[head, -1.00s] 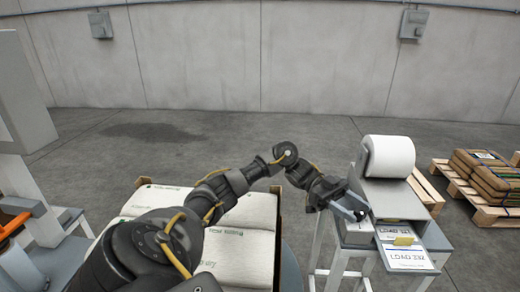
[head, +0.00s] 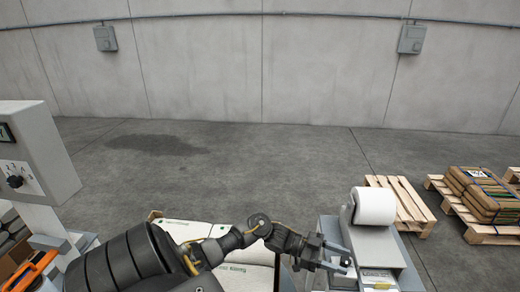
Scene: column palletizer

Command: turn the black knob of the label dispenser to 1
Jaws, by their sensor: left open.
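The label dispenser (head: 376,244) stands at the right, a grey housing with a white label roll (head: 374,207) on top. My right gripper is out of view.
White sacks (head: 200,230) lie in a carton below my left arm. A label (head: 378,278) lies at the dispenser's front.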

